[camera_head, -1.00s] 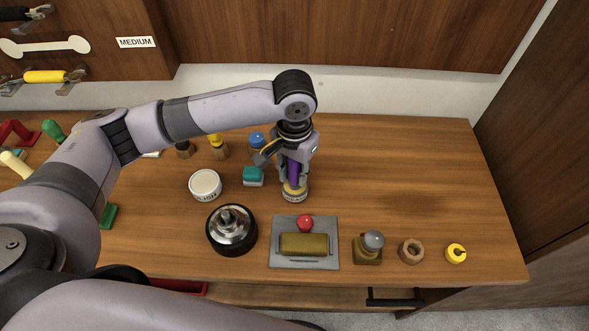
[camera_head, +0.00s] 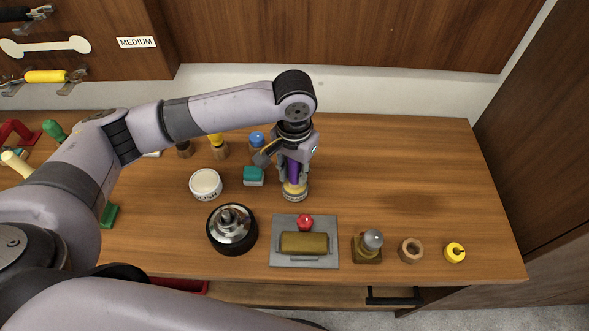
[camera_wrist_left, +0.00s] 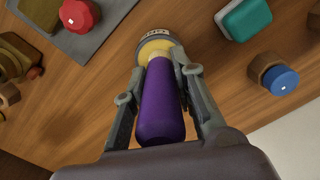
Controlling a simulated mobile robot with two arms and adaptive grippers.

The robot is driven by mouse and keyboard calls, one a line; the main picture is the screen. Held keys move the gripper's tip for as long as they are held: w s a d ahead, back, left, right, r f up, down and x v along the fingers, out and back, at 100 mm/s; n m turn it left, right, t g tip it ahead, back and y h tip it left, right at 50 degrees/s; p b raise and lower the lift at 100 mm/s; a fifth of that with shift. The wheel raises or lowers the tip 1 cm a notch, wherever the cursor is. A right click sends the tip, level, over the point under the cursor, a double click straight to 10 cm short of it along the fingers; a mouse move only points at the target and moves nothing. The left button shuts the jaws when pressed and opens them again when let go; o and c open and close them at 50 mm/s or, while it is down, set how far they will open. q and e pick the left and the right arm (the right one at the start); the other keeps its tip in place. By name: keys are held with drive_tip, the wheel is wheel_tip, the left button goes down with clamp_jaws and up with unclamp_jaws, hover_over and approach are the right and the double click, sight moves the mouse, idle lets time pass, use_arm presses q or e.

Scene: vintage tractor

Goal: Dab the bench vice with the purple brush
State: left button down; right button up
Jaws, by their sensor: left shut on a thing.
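My left gripper (camera_head: 295,172) points down over the bench and is shut on the purple brush (camera_head: 293,170). In the left wrist view the purple handle (camera_wrist_left: 161,105) lies between the two fingers. The brush's pale lower end is at a round, labelled tin (camera_head: 294,196) with yellow inside; it cannot be told how deep the tip sits. Nearer the front edge, a grey plate (camera_head: 276,257) carries an olive block and a red knob (camera_head: 305,222); this may be the bench vice, apart from the brush. My right gripper is not in view.
A white-topped tin (camera_head: 205,184), a dark round metal part (camera_head: 231,229) and a teal block (camera_head: 253,176) stand left of the plate. A grey-knobbed block (camera_head: 370,245), a hex nut (camera_head: 411,250) and a yellow ring (camera_head: 455,252) stand right. The back right bench is clear.

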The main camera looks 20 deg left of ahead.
use_arm(q)
drive_tip(key=shift+s+f+p, duration=0.15)
drive_tip(key=shift+p, duration=0.3)
idle(1.6)
wheel_tip(320, 180, up, 7)
drive_tip(key=p, duration=0.9)
idle(0.8)
